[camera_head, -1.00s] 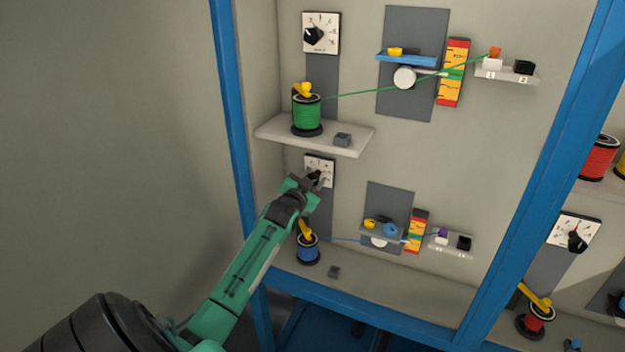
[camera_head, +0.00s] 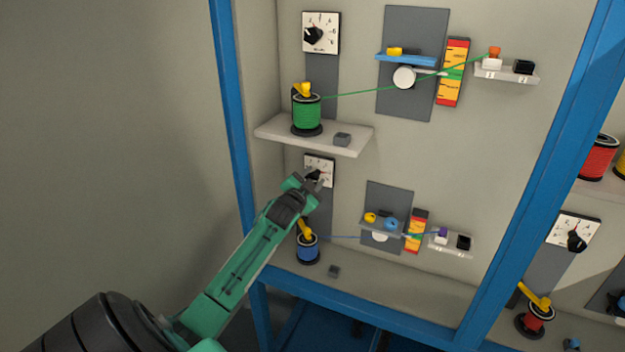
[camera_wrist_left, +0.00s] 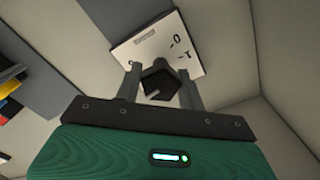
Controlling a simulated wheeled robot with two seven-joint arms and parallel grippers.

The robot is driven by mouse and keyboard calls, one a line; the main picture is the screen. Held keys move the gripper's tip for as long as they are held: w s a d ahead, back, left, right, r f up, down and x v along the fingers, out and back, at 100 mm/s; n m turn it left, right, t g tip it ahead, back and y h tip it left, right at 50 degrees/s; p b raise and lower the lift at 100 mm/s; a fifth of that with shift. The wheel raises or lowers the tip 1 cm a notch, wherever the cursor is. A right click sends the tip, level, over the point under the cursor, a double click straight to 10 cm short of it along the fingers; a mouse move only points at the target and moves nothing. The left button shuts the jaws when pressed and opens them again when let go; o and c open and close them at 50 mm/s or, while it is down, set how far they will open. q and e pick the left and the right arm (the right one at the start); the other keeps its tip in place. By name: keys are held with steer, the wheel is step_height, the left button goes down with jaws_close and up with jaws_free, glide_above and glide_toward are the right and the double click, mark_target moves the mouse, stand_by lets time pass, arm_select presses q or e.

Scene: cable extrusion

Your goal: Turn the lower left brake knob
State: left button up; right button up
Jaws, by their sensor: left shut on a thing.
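The lower left brake knob (camera_wrist_left: 160,82) is a dark knob on a white dial plate (camera_head: 323,165) with black marks, on the wall below the upper shelf. The plate also shows in the left wrist view (camera_wrist_left: 147,45). My left gripper (camera_head: 311,180) reaches it from the lower left and partly covers the knob in the head view. In the left wrist view its two fingers (camera_wrist_left: 160,84) stand on either side of the knob, shut on it. My right gripper is not in view.
The shelf (camera_head: 315,138) with a green spool (camera_head: 307,112) is just above the dial. A blue spool (camera_head: 307,249) stands below, close to my left arm. A blue frame post (camera_head: 235,130) rises to the left.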

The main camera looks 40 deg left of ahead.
arm_select(q)
steer(key=o, duration=1)
steer(key=shift+c, duration=0.2)
steer(key=b+v, duration=0.3)
steer(key=v, duration=1.1)
steer(key=shift+b, duration=0.35)
